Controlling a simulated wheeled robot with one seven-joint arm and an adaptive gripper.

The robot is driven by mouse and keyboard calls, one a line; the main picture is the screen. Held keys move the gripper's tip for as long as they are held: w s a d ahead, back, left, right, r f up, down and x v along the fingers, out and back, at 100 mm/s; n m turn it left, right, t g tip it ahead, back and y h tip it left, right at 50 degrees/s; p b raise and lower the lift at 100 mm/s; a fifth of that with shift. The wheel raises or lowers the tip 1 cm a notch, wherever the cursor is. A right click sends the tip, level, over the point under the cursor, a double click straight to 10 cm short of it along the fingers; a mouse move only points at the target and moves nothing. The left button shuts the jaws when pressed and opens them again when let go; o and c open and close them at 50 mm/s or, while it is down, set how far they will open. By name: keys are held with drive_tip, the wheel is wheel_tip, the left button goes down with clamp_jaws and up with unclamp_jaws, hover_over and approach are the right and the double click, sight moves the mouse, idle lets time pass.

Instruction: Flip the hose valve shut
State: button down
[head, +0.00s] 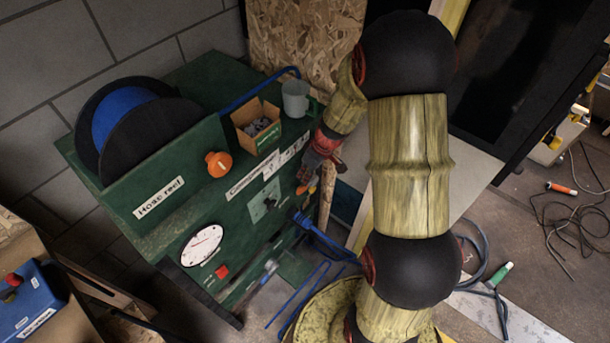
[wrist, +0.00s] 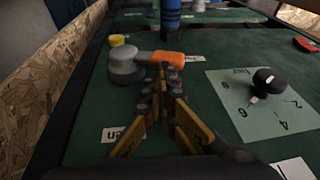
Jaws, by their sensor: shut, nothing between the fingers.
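The hose valve shows in the wrist view as a round grey body (wrist: 125,65) with an orange lever handle (wrist: 168,59) pointing right. It sits on the green panel (wrist: 90,85). My gripper (wrist: 167,76) is shut and empty, its fingertips just below the orange handle in that view. I cannot tell whether they touch it. In the head view my gripper (head: 304,184) is at the right end of the green cabinet (head: 205,245). Only a small bit of orange (head: 313,182) shows beside it, and the grey valve body is hidden there.
A black knob (wrist: 266,80) on a numbered plate is right of the valve in the wrist view. A blue cylinder (wrist: 170,16) stands beyond it. On the cabinet top are a small box (head: 256,125), a grey mug (head: 296,98) and a hose reel (head: 140,125). Chipboard (head: 295,45) rises behind.

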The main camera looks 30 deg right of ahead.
sight(300, 186)
drive_tip(key=shift+s+a+f+t+h+b, duration=0.25)
drive_tip(key=shift+a+f+h+b, duration=0.4)
drive_tip(key=shift+b, duration=0.55)
drive_tip(key=shift+s+a+f+b, duration=0.15)
drive_tip(key=shift+a+f+b, duration=0.25)
drive_tip(key=shift+b, duration=0.6)
drive_tip(key=shift+r, duration=0.15)
